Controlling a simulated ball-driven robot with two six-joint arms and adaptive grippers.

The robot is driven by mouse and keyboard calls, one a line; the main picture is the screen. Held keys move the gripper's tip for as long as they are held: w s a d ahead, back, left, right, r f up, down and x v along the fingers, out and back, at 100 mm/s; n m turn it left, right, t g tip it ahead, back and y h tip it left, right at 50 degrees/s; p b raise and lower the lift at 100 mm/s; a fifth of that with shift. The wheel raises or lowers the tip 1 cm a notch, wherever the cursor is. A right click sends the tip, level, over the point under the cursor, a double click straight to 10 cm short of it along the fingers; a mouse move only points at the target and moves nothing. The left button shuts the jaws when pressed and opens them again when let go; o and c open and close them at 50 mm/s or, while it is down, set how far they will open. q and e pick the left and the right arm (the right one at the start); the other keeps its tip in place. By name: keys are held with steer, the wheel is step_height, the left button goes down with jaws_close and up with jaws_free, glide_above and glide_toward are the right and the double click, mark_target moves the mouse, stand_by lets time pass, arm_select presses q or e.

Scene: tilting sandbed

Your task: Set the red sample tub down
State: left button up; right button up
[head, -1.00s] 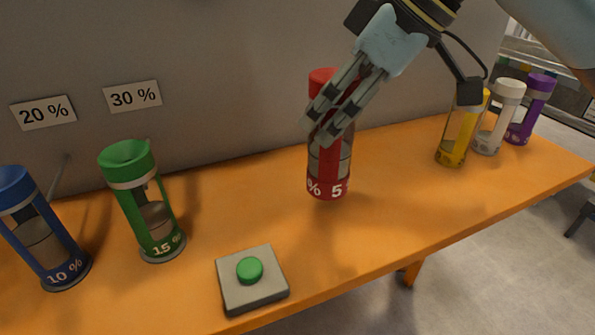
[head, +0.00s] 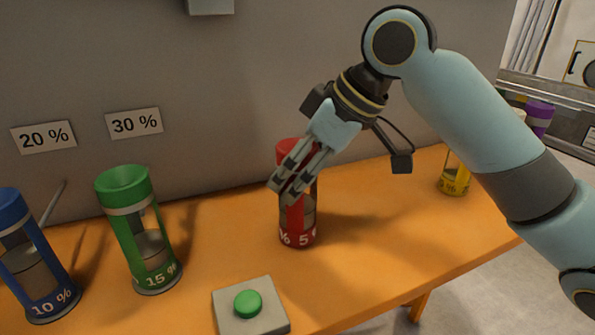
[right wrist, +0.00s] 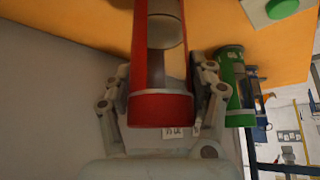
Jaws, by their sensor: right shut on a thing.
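The red sample tub (head: 298,234) has a red lid and base, a clear middle, and a partly hidden label reading "% 5". In the head view it is upright at the middle of the orange bench (head: 375,225). Its base is at or very close to the bench top; I cannot tell if it touches. My right gripper (head: 283,192) is shut on its upper part, reaching in from the upper right. In the right wrist view the red tub (right wrist: 160,107) sits between the two fingers. My left gripper is not in view.
A green 15 % tub (head: 140,230) and a blue 10 % tub (head: 35,260) stand at left. A grey box with a green button (head: 248,303) is at the front. Signs read 20 % and 30 %.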

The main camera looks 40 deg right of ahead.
steer(key=shift+f, duration=0.1)
steer(key=o, duration=1.5)
steer(key=shift+c, duration=0.2)
steer(key=p+v, duration=0.2)
steer(key=v, duration=0.8)
steer(key=shift+p+v, duration=0.35)
steer(key=shift+v, duration=0.75)
steer(key=shift+a, duration=0.1)
